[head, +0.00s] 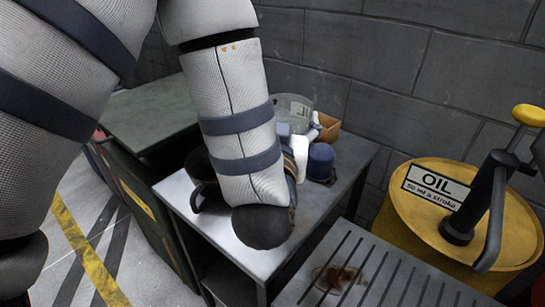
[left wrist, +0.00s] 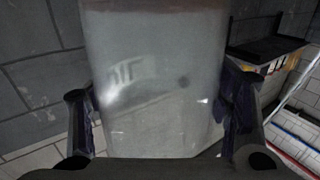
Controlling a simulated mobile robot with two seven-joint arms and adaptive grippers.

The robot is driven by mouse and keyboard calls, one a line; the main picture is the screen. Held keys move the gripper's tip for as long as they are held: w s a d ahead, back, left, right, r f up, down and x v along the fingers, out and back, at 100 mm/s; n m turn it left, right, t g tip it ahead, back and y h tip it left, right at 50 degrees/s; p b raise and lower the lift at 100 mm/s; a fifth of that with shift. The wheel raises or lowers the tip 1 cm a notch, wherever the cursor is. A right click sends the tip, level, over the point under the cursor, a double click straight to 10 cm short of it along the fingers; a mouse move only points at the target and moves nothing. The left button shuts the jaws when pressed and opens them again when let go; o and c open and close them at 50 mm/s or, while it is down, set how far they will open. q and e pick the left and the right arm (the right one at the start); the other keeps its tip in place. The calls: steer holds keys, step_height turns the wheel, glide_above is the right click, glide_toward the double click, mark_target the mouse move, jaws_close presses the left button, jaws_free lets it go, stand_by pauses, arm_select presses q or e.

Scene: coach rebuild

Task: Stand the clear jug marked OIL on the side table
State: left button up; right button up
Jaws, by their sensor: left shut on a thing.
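The clear jug (left wrist: 155,60) fills the middle of the left wrist view, with faint mirrored-looking letters on its side. My left gripper (left wrist: 158,108) is shut on it, one finger on each side. In the head view, a see-through round vessel (head: 293,104), apparently this jug, shows behind my left forearm over the back of the side table (head: 235,242). My forearm hides most of the gripper and the jug's lower part there. I cannot tell whether its base touches the tabletop. My right gripper is not in view.
A slatted bench (head: 395,270) and yellow drum (head: 400,215) with pump stand right. A green cabinet (head: 150,115) stands left.

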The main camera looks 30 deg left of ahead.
mark_target(287, 115)
arm_select(q)
steer(key=shift+w+a, duration=0.2)
steer(key=shift+a, duration=0.05)
steer(key=w+a+f+b, duration=0.1)
steer(key=w+a+f, duration=0.1)
steer(key=w+f, duration=0.2)
steer(key=w+a+f+b, duration=0.1)
steer(key=w+f, duration=0.3)
steer(key=w+a+f+b, duration=0.2)
steer(key=w+f, duration=0.2)
steer(key=f, duration=0.1)
steer(key=shift+w+a+f, duration=0.1)
steer(key=shift+a, duration=0.2)
steer(key=shift+r, duration=0.2)
steer(key=o, duration=1.1)
steer(key=shift+f, duration=0.2)
steer(key=shift+o, duration=0.5)
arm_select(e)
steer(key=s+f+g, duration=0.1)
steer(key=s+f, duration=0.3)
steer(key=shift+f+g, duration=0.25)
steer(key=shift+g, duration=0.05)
